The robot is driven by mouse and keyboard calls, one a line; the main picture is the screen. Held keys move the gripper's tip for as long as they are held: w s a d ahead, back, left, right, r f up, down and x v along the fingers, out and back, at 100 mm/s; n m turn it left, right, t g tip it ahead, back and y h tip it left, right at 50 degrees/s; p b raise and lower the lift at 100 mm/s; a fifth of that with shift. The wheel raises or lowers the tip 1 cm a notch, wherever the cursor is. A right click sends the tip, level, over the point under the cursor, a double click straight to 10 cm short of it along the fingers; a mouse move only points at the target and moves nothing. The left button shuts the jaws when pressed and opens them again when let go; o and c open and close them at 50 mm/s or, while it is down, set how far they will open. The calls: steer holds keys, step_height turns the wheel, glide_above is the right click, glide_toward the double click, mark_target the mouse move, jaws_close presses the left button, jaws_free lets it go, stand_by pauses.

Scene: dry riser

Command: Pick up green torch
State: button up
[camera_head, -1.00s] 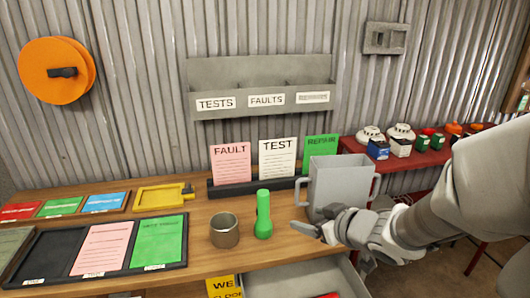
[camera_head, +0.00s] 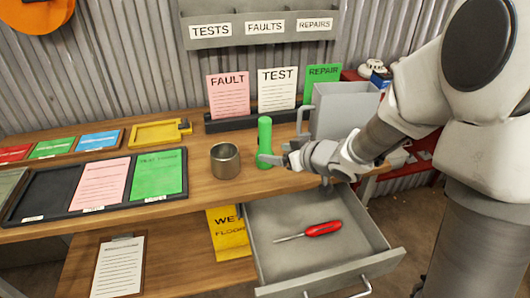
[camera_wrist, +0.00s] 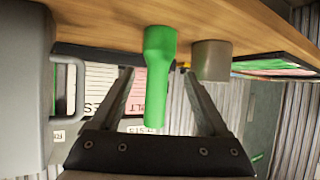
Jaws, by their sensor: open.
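The green torch (camera_head: 265,142) stands upright on the wooden workbench, just right of a metal cup (camera_head: 225,160). My gripper (camera_head: 272,158) is at the torch from the right, low over the bench. In the wrist view the torch (camera_wrist: 158,75) appears upside down between the two spread fingers of my gripper (camera_wrist: 157,85). A gap shows on each side of it, so the gripper is open and not closed on it. The metal cup (camera_wrist: 211,60) is beside the torch there, outside the fingers.
A grey handled bin (camera_head: 342,108) stands close behind my gripper. A card rack (camera_head: 262,120) is behind the torch. An open drawer (camera_head: 290,217) with a red screwdriver (camera_head: 323,229) juts out below. Trays of cards (camera_head: 58,190) lie left.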

mark_target(269, 148)
steer(key=shift+w+r+b+x, duration=0.15)
steer(key=shift+b+x, duration=0.2)
steer(key=shift+x, duration=0.7)
steer(key=shift+w+r+b+x, duration=0.15)
steer(key=shift+b+x, duration=0.15)
steer(key=shift+x, duration=0.75)
steer(key=shift+r+b+x, duration=0.15)
steer(key=shift+b+x, duration=0.2)
steer(key=shift+x, duration=0.65)
jaws_close()
